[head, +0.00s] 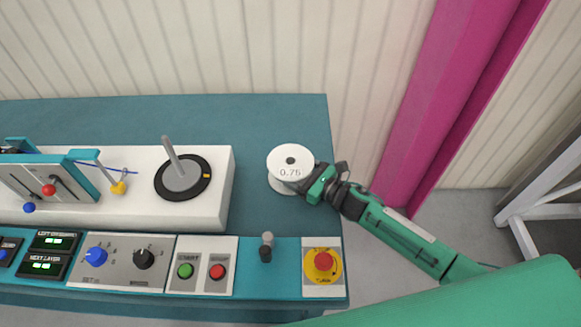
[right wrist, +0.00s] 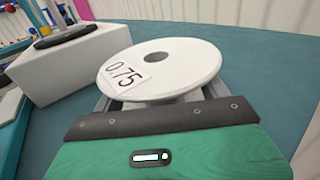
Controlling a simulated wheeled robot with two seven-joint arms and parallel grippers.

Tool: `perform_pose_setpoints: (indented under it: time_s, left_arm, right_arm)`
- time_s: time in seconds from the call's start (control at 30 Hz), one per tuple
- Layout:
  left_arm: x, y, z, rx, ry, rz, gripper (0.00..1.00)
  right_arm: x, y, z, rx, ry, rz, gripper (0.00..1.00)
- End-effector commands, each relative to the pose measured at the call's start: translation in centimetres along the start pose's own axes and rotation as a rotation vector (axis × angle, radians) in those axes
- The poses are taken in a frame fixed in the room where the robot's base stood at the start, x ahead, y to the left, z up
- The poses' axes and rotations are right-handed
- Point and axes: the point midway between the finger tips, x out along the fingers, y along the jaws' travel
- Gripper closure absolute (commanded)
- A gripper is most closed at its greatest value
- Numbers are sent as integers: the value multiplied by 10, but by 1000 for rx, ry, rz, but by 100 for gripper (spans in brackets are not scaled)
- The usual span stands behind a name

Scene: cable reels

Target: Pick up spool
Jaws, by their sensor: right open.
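The white spool (head: 290,160), labelled 0.75, stands upright on the teal table top near its right end. It has a round top flange with a hole in the middle, and it also shows in the right wrist view (right wrist: 165,66). My right gripper (head: 309,181) reaches in from the right at the spool's lower right side. In the right wrist view the open jaws (right wrist: 155,104) lie on both sides of the spool below its top flange. The flange hides the fingertips, and I cannot tell whether they touch the spool. My left gripper is not in view.
A white machine block (head: 215,205) with a grey spindle on a black disc (head: 183,178) stands left of the spool. A control panel with a green button (head: 185,271), red button (head: 217,271), small lever (head: 266,247) and emergency stop (head: 322,265) runs along the front. A magenta post (head: 430,110) stands at right.

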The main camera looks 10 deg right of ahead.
Motion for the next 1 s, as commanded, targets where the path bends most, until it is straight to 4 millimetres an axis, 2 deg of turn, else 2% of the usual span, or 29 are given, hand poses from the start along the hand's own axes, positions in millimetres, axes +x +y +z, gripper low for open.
perform_pose_setpoints:
  time_s: [0.17,0.5,0.53,0.83,1.0]
  left_arm:
    - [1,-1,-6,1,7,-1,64]
    - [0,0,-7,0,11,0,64]
    - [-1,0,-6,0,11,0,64]
    - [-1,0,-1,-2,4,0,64]
    - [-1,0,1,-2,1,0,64]
  right_arm:
    - [0,0,0,0,0,0,26]
    - [0,0,0,0,-1,0,93]
    - [0,0,1,0,-2,0,96]
    - [0,0,4,-1,-2,0,96]
    - [0,-1,19,-4,-4,2,96]
